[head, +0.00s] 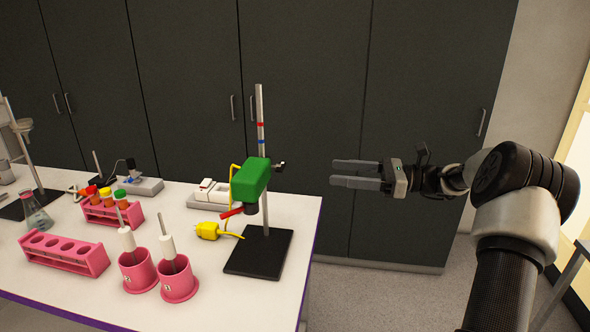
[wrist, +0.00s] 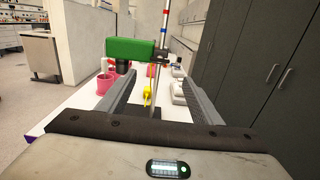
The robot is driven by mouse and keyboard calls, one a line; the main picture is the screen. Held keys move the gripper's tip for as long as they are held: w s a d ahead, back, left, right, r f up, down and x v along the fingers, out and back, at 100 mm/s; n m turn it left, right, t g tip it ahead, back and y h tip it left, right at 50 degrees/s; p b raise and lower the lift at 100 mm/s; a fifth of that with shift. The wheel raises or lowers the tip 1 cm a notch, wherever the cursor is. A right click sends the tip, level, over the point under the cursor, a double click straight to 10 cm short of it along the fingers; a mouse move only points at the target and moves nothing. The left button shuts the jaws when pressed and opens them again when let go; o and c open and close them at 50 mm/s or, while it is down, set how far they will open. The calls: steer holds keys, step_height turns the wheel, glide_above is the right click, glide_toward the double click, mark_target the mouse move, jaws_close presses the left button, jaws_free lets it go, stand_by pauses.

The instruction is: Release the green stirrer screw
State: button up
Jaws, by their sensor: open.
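The green stirrer (head: 250,180) is mounted on an upright metal rod (head: 260,120) above a black base plate. A small dark clamp screw (head: 279,167) sticks out on the right of the rod, beside the green body. In the wrist view the green stirrer (wrist: 128,49) is ahead, left of the rod, and the dark screw (wrist: 167,53) shows at the rod. My gripper (head: 333,173) is open and empty, to the right of the screw and apart from it. In the wrist view its two fingers (wrist: 160,95) are spread wide, with the stand beyond them.
The black base plate (head: 259,253) stands near the table's right edge. A yellow plug (head: 208,231) and pink cups (head: 178,279) lie to its left. Pink racks (head: 65,253) stand further left. Dark cabinets (head: 300,90) are behind. The space between gripper and rod is clear.

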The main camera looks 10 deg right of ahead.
mark_target(285, 167)
steer(key=x, duration=1.3)
steer(key=shift+a+b, duration=0.15)
steer(key=shift+b, duration=0.15)
steer(key=c, duration=1.1)
steer(key=shift+o, duration=0.2)
steer(key=shift+n, duration=0.4)
steer(key=n+b, duration=1.2)
steer(key=n, duration=0.5)
